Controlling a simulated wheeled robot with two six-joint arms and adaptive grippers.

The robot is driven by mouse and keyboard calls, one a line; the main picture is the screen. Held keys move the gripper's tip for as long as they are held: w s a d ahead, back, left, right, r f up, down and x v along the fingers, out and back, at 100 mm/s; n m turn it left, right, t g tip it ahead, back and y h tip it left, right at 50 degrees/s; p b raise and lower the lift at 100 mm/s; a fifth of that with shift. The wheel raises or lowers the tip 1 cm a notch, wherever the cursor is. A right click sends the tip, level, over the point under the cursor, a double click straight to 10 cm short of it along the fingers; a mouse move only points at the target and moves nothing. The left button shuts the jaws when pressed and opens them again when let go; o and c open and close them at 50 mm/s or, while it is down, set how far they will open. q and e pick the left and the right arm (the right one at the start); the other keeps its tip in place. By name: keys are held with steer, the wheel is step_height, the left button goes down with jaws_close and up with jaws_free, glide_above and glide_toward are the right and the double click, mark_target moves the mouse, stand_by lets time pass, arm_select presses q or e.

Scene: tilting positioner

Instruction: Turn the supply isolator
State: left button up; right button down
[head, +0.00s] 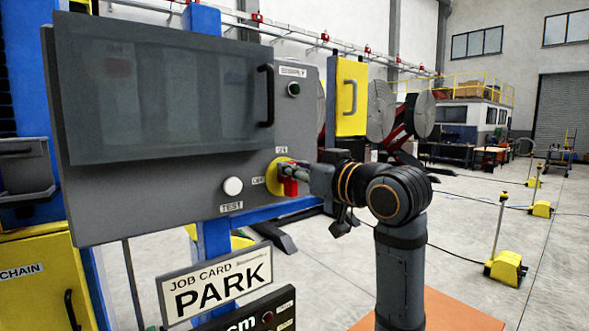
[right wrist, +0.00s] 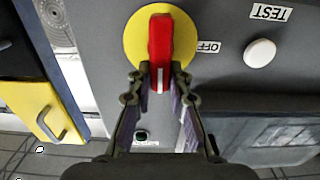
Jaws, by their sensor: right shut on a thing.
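The supply isolator is a red handle (head: 290,187) on a round yellow plate (head: 272,178) at the lower right of the grey panel (head: 150,195). In the right wrist view the red handle (right wrist: 160,52) lies across the yellow plate (right wrist: 133,42), with an OFF label (right wrist: 208,47) beside it. My right gripper (head: 300,175) reaches the handle from the right. In the right wrist view its fingers (right wrist: 160,75) are closed on either side of the handle's near end. The fingers hide part of the handle. My left gripper is not in view.
A white TEST button (head: 233,186) sits left of the isolator. A dark tinted cover with a handle (head: 266,95) takes up the panel's upper part. A job card reading PARK (head: 216,284) stands below. A yellow box (head: 351,95) is to the right.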

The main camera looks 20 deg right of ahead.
steer(key=n, duration=0.4)
steer(key=shift+s+a+f, duration=0.1)
steer(key=shift+s+a, duration=0.05)
steer(key=shift+a, duration=0.25)
steer(key=n, duration=0.1)
steer(key=n+b, duration=0.1)
steer(key=n, duration=0.2)
steer(key=shift+s+a+f+n, duration=0.15)
steer(key=shift+a+f+n, duration=0.15)
steer(key=shift+a, duration=0.1)
steer(key=n, duration=0.1)
steer(key=n+b, duration=0.1)
steer(key=n, duration=0.1)
steer(key=f+n+b, duration=0.1)
steer(key=shift+a, duration=0.25)
steer(key=shift+s+a+f+n+b, duration=0.1)
steer(key=shift+f+n+b, duration=0.1)
steer(key=shift+n+b, duration=0.75)
steer(key=shift+f+n+b, duration=0.15)
steer(key=shift+n+b, duration=0.15)
steer(key=shift+n, duration=1.25)
steer(key=c, duration=1.2)
jaws_free()
steer(key=shift+s, duration=0.1)
